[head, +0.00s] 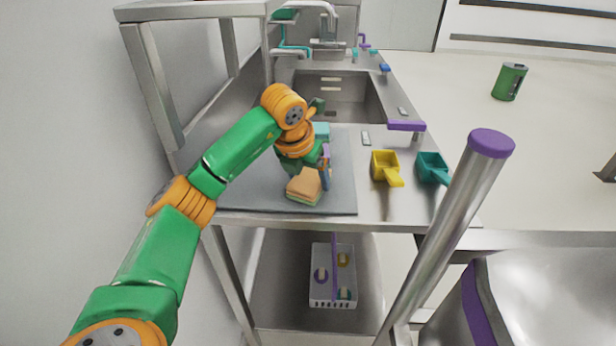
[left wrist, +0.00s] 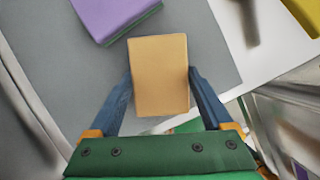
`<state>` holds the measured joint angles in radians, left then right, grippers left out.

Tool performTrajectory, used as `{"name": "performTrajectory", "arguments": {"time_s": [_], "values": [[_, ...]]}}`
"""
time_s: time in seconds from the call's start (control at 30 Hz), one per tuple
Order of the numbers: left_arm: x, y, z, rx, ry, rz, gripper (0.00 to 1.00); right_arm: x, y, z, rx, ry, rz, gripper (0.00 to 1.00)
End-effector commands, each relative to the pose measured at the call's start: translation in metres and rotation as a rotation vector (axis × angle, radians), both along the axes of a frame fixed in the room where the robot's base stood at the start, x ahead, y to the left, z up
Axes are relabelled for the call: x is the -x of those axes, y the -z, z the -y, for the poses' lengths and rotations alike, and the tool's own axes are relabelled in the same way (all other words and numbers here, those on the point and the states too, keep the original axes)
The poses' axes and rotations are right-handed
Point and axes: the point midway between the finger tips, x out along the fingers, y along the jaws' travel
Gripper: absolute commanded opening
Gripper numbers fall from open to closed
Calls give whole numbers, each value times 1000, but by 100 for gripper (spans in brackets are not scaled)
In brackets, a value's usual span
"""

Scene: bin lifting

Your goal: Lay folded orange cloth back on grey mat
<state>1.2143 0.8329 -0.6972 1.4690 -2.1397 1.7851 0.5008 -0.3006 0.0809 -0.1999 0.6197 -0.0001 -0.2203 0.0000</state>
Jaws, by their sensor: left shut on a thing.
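The folded orange cloth (head: 303,184) is a small tan-orange block above the front part of the grey mat (head: 240,190). I cannot tell whether it touches the mat. In the left wrist view the cloth (left wrist: 160,85) lies between the two blue fingers of my left gripper (left wrist: 161,72), which is shut on it. In the head view the left gripper (head: 322,172) is at the cloth's right side, partly hidden by its own wrist. The grey mat (left wrist: 60,55) also shows below the cloth in the wrist view. My right gripper is not in view.
A purple folded cloth (left wrist: 115,12) with a green underside lies on the mat beyond the orange one. A yellow scoop (head: 384,166) and a teal scoop (head: 432,167) stand right of the mat. The sink (head: 330,95) is behind. A white basket (head: 332,275) is below.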

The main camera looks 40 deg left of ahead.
Motion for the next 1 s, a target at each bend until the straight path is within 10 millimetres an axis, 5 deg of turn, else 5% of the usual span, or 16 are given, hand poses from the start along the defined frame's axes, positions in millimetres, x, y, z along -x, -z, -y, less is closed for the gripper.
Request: {"name": "performTrajectory", "arguments": {"time_s": [0.33, 0.37, 0.4, 0.73, 1.0], "values": [[0, 5, 0, 0, -1, 1, 32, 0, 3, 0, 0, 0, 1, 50], [0, 3, 0, 0, -1, 1, 92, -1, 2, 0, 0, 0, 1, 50], [0, 3, 0, 0, -1, 1, 100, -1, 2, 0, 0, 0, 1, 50], [1, -7, 1, 1, -1, 4, 100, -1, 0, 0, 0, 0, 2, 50], [27, -72, 4, -2, -1, 9, 100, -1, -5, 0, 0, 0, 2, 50]]}}
